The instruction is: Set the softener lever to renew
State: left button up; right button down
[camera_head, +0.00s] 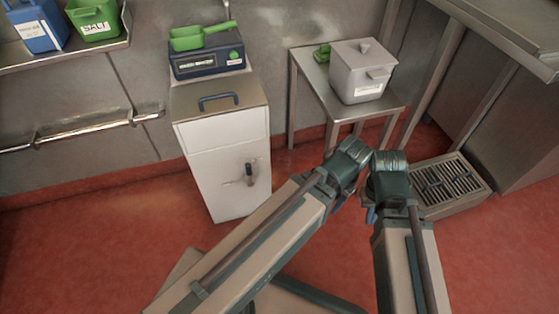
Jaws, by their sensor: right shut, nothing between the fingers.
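The white softener cabinet (222,160) stands against the wall left of centre, with a blue handle on its top lid. A small dark lever (249,172) sits on its front face and points roughly up and down. Any markings beside it are too small to read. My right gripper (371,213) is shut and empty, well to the right of the cabinet and mostly hidden by its own wrist. My left arm's wrist (348,162) is close beside the right one. The left fingers cannot be made out. Neither gripper touches the lever.
A blue scale (207,61) with a green scoop (202,37) stands behind the cabinet lid. A grey lidded pot (359,75) stands on a metal side table (309,70). A slatted metal box (449,186) is on the floor at right. Red floor is clear left of the cabinet.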

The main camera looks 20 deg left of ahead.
aim_at(250, 183)
jog(key=k+j+z, duration=0.1)
jog(key=j+z, duration=0.15)
jog(key=k+j+z, duration=0.2)
jog(key=j, duration=0.25)
jog(key=j+z, duration=0.25)
jog(key=k+j+z, duration=0.25)
jog(key=k+j, duration=0.3)
jog(key=j, duration=0.15)
jog(key=k+j, duration=0.25)
jog(key=j, duration=0.25)
jog(key=z, duration=0.05)
